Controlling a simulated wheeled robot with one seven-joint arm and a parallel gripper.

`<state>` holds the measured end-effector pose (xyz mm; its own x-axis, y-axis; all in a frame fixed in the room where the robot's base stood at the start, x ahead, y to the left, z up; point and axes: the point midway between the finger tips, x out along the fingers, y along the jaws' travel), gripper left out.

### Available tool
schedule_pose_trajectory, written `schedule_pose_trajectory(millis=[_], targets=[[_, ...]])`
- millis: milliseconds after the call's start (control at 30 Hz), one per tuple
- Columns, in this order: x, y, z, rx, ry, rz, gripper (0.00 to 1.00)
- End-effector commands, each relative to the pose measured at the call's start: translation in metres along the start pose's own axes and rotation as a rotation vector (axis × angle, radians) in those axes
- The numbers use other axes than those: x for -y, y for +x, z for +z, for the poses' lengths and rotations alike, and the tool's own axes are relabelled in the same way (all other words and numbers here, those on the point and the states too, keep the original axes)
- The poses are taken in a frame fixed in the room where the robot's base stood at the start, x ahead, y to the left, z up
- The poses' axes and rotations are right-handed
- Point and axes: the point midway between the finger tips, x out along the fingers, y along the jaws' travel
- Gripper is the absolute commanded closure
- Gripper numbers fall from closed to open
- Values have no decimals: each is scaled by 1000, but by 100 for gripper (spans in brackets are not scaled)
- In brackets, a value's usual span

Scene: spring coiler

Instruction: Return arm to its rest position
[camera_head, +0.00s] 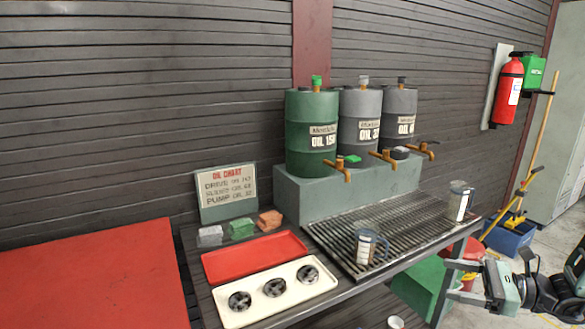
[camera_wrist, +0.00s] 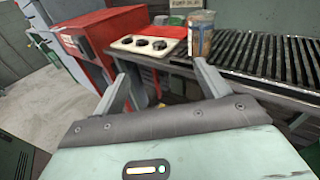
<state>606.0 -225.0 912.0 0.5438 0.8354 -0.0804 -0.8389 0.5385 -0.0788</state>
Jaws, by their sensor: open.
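My gripper (camera_head: 463,281) is at the lower right of the head view, beside the right end of the bench and clear of it. In the wrist view my gripper (camera_wrist: 158,85) has its two fingers spread apart with nothing between them. My arm runs off toward the right edge of the head view. A clear jug (camera_head: 368,246) stands on the slatted drain grate (camera_head: 330,240); a jug also shows in the wrist view (camera_wrist: 201,36), just beyond the right finger. A second clear jug (camera_head: 458,201) stands at the grate's right end.
Three oil drums with taps, one green (camera_head: 312,130), stand on a grey block (camera_head: 300,190). A cream tray (camera_head: 262,311) holds three dark round parts; a red tray (camera_head: 255,258) lies behind. A green box (camera_head: 425,285) sits under the bench. A blue bucket (camera_head: 510,238) stands on the floor.

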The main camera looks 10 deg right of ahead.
Motion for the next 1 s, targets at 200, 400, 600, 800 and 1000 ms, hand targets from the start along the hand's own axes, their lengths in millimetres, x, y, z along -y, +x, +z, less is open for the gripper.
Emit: schedule_pose_trajectory(millis=[200,400,600,800,1000], targets=[[-43,51,30,-74,-120,273,25],[-116,99,63,-173,-338,655,25],[-208,120,91,-280,-726,1138,25],[-273,117,111,-322,-1222,1540,25],[-309,112,130,-277,-1744,1792,25]])
